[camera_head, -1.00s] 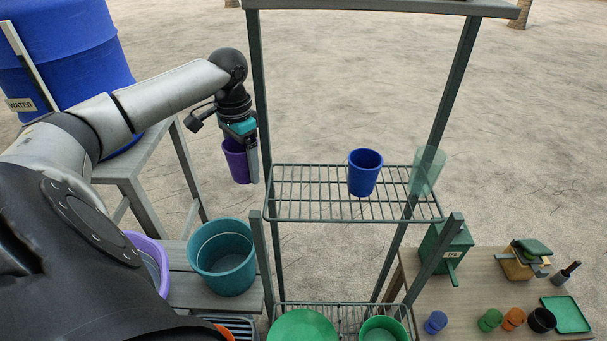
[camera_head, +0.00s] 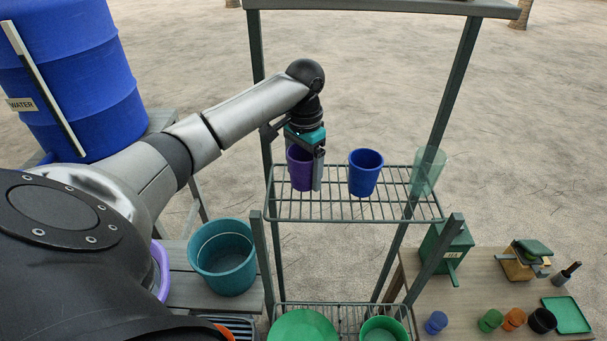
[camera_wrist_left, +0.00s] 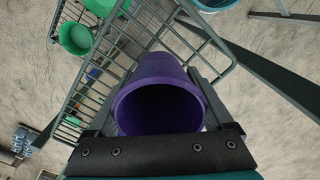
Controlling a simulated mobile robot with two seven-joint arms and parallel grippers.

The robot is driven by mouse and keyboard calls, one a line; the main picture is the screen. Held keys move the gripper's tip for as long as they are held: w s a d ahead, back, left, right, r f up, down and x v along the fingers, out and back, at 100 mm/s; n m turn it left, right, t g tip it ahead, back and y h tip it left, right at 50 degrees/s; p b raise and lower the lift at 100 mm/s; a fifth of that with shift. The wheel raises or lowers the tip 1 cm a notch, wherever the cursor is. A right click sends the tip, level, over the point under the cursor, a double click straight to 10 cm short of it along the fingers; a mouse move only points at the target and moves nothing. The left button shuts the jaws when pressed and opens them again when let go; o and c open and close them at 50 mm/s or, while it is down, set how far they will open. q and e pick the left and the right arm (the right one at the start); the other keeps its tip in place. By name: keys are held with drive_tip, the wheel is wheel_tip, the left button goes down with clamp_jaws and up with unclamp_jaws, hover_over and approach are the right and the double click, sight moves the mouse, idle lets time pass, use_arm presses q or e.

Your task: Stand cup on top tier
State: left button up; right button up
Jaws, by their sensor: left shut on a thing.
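The purple cup (camera_head: 299,170) is upright in my left gripper (camera_head: 318,172), over the left part of the top tier (camera_head: 330,210), a green wire rack. I cannot tell whether its base touches the wires. In the left wrist view the purple cup (camera_wrist_left: 160,100) shows its open mouth between the fingers, with the rack bars beyond. A blue cup (camera_head: 365,173) stands on the tier just right of the purple cup. A clear greenish cup (camera_head: 428,170) stands at the tier's right end. My right gripper is not in view.
Rack posts (camera_head: 445,95) rise at the sides, with a shelf board (camera_head: 390,8) above. The lower tier holds a green plate (camera_head: 303,327) and green bowl (camera_head: 384,329). A teal bucket (camera_head: 222,257) and blue water barrel (camera_head: 75,80) stand left. A table (camera_head: 470,300) with small cups stands right.

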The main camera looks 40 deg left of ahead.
use_arm(q)
drive_tip(key=shift+f, duration=0.75)
drive_tip(key=shift+f, duration=0.1)
drive_tip(key=o, duration=1.1)
wheel_tip(320, 180, up, 8)
drive_tip(key=shift+f+b, duration=0.1)
drive_tip(key=shift+b, duration=0.25)
